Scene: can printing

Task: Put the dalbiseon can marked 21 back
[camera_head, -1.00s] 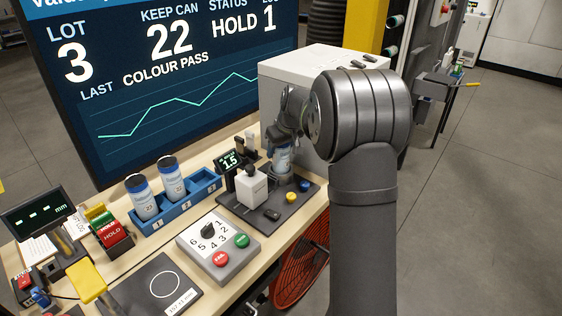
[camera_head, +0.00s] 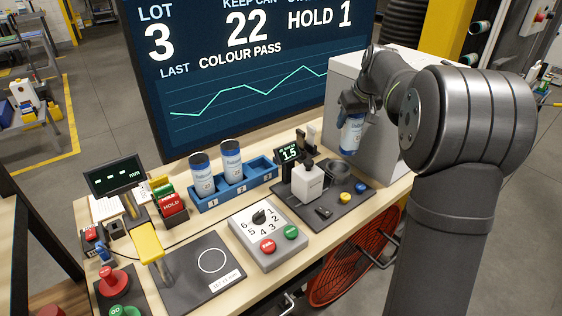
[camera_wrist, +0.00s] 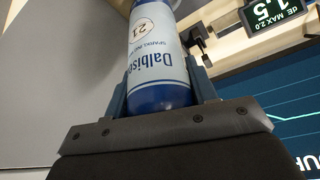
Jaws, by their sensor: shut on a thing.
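My gripper (camera_head: 352,108) is shut on the dalbiseon can (camera_head: 351,137), a white and blue can, and holds it nearly upright above the dark measuring plate (camera_head: 352,206) at the right of the bench. In the wrist view the can (camera_wrist: 158,58) shows a round label reading 21, with a finger on each side of it. The blue rack (camera_head: 207,204) has numbered slots. One can (camera_head: 203,178) stands in slot 1 and another can (camera_head: 232,162) in slot 2. Slot 3 (camera_head: 262,171) looks empty.
A white box device (camera_head: 309,183) and a small 1.5 display (camera_head: 289,153) stand between the held can and the rack. A grey dial box (camera_head: 268,235) is in front. The big screen (camera_head: 250,75) stands behind. A pale cabinet (camera_head: 345,75) is close behind the gripper.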

